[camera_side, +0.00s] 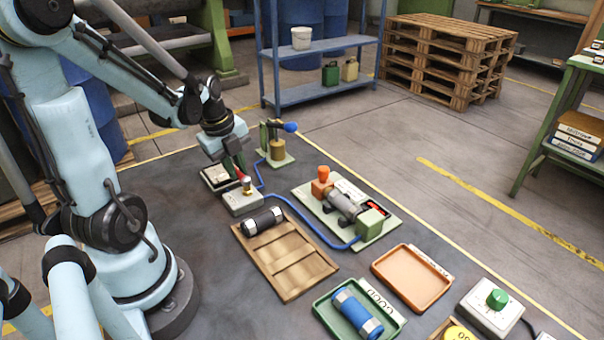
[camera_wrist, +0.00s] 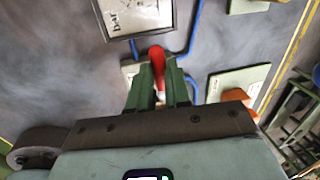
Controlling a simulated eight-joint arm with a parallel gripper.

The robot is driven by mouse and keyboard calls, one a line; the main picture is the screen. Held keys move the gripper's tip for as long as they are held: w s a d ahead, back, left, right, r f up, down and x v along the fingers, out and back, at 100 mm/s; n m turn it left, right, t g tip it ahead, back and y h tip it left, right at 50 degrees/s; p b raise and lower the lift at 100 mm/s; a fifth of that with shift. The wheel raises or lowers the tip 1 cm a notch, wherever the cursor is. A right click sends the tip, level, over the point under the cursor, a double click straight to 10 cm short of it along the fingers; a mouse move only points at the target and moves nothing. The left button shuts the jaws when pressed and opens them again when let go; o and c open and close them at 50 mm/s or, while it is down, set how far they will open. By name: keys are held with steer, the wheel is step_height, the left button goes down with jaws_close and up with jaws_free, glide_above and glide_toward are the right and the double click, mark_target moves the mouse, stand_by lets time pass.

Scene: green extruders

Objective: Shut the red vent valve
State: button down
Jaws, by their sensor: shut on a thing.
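The red vent valve has a grey block (camera_side: 243,203) with a brass stem (camera_side: 246,187) and a red handle (camera_side: 239,174). It stands on the dark floor mat at centre left in the side view. My gripper (camera_side: 234,168) points down over it, with its green fingers at the red handle. In the wrist view, the red handle (camera_wrist: 156,54) shows between the fingertips of my gripper (camera_wrist: 160,75), which is shut on it. The fingers hide part of the handle and the block. I cannot tell the handle's exact angle.
A boxed gauge (camera_side: 217,177) sits just left of the valve. A brass valve with a blue handle (camera_side: 278,145) stands behind it, and a blue hose (camera_side: 318,235) runs right to a pump unit (camera_side: 345,207). A wooden tray (camera_side: 285,262) with a black cylinder (camera_side: 262,221) lies in front.

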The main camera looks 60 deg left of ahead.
steer(key=shift+w+m, duration=0.15)
steer(key=shift+m, duration=0.35)
steer(key=c, duration=1.1)
jaws_free()
steer(key=shift+r, duration=0.1)
steer(key=shift+s+r, duration=0.4)
steer(key=shift+r, duration=1.55)
steer(key=shift+s+r, duration=0.4)
steer(key=shift+r, duration=1.5)
steer(key=shift+s+r, duration=0.4)
steer(key=shift+r, duration=1.55)
steer(key=w+d+f+n+t, duration=0.1)
steer(key=d+n, duration=0.5)
steer(key=w+d+f+n+t, duration=0.1)
steer(key=w+d+n+t, duration=0.1)
steer(key=d+n, duration=0.4)
steer(key=w+d+f+n+t, duration=0.1)
steer(key=w+d+n+t, duration=0.1)
steer(key=d+n, duration=0.4)
steer(key=shift+w+f, duration=0.2)
steer(key=shift+w, duration=0.05)
